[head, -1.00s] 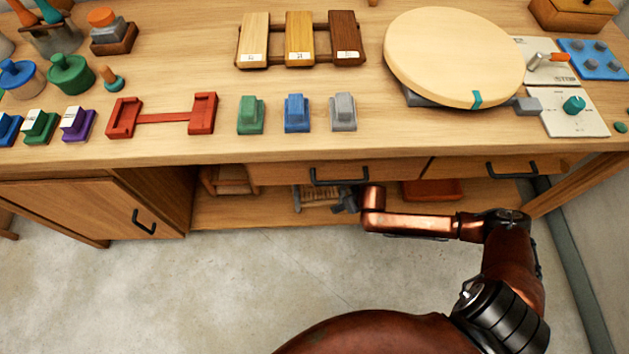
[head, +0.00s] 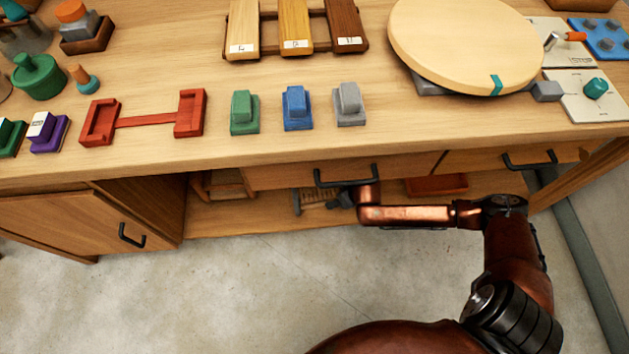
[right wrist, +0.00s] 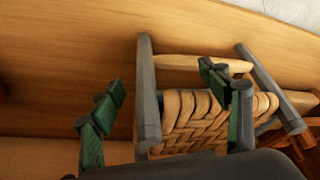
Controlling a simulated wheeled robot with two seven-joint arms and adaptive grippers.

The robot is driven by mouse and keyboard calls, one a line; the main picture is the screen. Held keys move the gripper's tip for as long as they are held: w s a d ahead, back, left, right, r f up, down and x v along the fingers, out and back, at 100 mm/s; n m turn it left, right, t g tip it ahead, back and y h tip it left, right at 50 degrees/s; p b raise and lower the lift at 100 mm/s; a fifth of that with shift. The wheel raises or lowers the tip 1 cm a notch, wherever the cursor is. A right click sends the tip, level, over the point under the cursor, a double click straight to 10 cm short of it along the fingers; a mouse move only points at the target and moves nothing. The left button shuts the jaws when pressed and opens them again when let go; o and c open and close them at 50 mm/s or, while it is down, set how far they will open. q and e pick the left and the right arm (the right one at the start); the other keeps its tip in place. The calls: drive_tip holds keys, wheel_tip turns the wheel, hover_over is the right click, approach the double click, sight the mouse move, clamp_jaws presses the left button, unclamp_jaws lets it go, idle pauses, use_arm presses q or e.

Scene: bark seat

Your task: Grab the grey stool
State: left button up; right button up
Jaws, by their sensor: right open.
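The grey stool, with grey posts and a woven tan seat, is on the low shelf under the workbench. In the head view it (head: 318,198) is small and partly hidden by my right gripper (head: 343,198). In the right wrist view the stool (right wrist: 147,85) lies right in front of the gripper. My right gripper (right wrist: 162,80) is open, its green-padded fingers apart. One grey post of the stool shows between the fingers, and the right finger overlaps the woven seat. Contact cannot be told. My left gripper is not in view.
The workbench (head: 400,145) edge and a drawer with a black handle (head: 345,177) are just above my right gripper. A brown wooden stool (head: 222,184) stands left on the shelf, a red object (head: 437,185) right. The concrete floor (head: 240,290) is clear.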

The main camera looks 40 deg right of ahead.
drive_tip(key=shift+c, duration=0.5)
clamp_jaws()
idle(0.4)
drive_tip(key=shift+w+r, duration=0.1)
